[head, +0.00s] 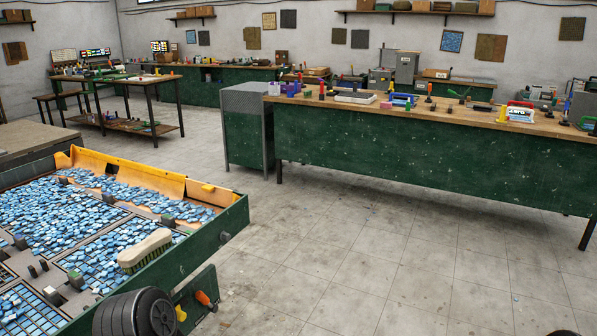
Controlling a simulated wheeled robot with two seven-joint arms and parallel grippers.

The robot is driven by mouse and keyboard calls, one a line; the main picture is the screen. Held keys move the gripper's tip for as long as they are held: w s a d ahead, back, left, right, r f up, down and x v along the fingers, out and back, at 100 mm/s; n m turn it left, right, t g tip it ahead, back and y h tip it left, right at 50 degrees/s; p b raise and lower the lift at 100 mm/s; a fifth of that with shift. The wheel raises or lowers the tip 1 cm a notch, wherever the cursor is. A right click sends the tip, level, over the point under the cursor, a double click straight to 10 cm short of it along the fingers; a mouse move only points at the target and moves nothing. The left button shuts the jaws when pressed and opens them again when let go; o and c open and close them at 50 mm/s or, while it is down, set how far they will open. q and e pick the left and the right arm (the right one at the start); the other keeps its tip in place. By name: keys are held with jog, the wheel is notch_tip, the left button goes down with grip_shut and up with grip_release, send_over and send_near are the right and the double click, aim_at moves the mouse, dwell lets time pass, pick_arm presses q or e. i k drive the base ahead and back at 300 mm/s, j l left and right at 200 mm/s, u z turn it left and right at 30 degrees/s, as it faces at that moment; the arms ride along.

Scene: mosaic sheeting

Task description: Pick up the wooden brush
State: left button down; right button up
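The wooden brush (146,247) has a pale, rounded back and greenish bristles. It lies at the lower left of the head view, near the right-hand edge of the green-sided mosaic table (205,240). It rests tilted, its far end pointing up and right, beside the blue tiles. Nothing covers the brush. Neither of my grippers shows in the head view, so I see no gripper at the brush.
Loose blue tiles (60,215) and dark grid sheets fill the mosaic table, with small dark blocks around the brush. A yellow-orange strip (130,172) lines its far side. A long green workbench (420,155) stands beyond. The grey floor (340,255) between them is clear.

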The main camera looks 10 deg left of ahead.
aim_at(141, 252)
jog(key=u, duration=1.25)
